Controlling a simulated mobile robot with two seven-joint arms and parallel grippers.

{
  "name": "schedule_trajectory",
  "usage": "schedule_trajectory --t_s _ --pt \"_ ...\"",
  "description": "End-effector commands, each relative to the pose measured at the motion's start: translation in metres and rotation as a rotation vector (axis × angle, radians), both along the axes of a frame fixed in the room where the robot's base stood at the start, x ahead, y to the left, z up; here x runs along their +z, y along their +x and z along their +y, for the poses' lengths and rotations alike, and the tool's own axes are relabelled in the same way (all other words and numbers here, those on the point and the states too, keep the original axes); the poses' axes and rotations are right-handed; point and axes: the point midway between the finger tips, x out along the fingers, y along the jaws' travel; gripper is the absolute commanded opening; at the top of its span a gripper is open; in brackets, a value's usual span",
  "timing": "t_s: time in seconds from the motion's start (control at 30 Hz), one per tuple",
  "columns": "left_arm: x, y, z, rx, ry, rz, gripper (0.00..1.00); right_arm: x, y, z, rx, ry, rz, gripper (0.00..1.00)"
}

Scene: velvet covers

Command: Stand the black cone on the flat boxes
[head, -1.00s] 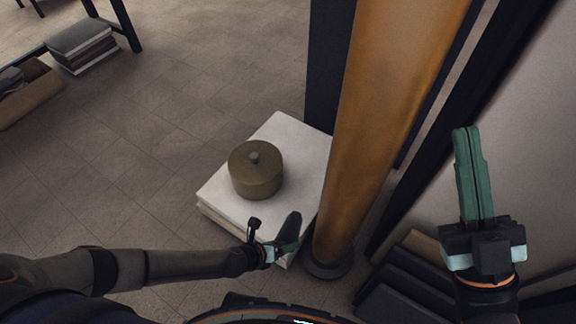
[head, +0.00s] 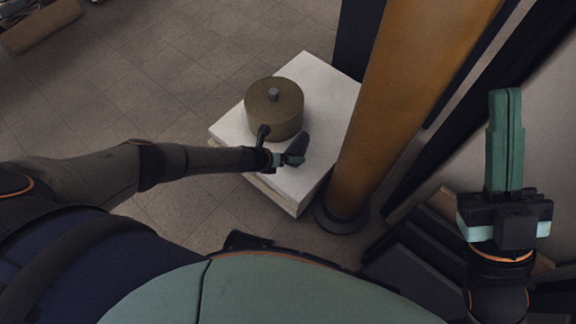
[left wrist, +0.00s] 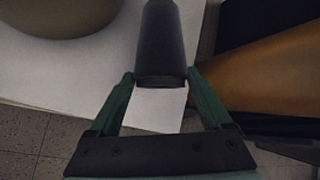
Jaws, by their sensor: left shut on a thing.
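The black cone (head: 298,148) is held in my left gripper (head: 290,158), over the near right part of the flat boxes. In the left wrist view the cone (left wrist: 163,45) sits between the two green fingers, pointing away from the palm. The flat boxes (head: 318,82) are a low white stack on the floor. The cone looks tilted in the head view; I cannot tell whether it touches the box top. My right gripper (head: 506,140) is raised at the right, its fingers together and empty.
A round olive-brown lidded pot (head: 274,108) stands on the boxes, close to the cone. An orange-brown column (head: 400,95) with a dark base rises just right of the boxes. Dark panels (head: 415,262) lean at lower right. Tiled floor (head: 150,85) is open to the left.

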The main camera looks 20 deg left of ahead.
Motion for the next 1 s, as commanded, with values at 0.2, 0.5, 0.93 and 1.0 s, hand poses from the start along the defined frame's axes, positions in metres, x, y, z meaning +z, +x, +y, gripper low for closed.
schedule_trajectory --t_s 0.2,0.5,0.93,1.0 --pt "-0.011 0.008 0.004 0.000 0.001 -0.002 0.24 -0.013 0.000 0.001 -0.002 -0.009 0.000 0.00" --pt "-0.039 0.007 0.004 0.000 0.000 -0.001 0.24 -0.040 0.003 0.005 -0.016 -0.032 0.016 0.00" --pt "-0.040 0.006 0.004 0.000 0.000 0.000 0.95 -0.040 0.002 0.005 -0.016 -0.025 0.013 0.00" --pt "-0.040 0.006 0.004 0.000 0.000 0.000 1.00 -0.040 0.002 0.005 -0.016 -0.025 0.013 0.00"
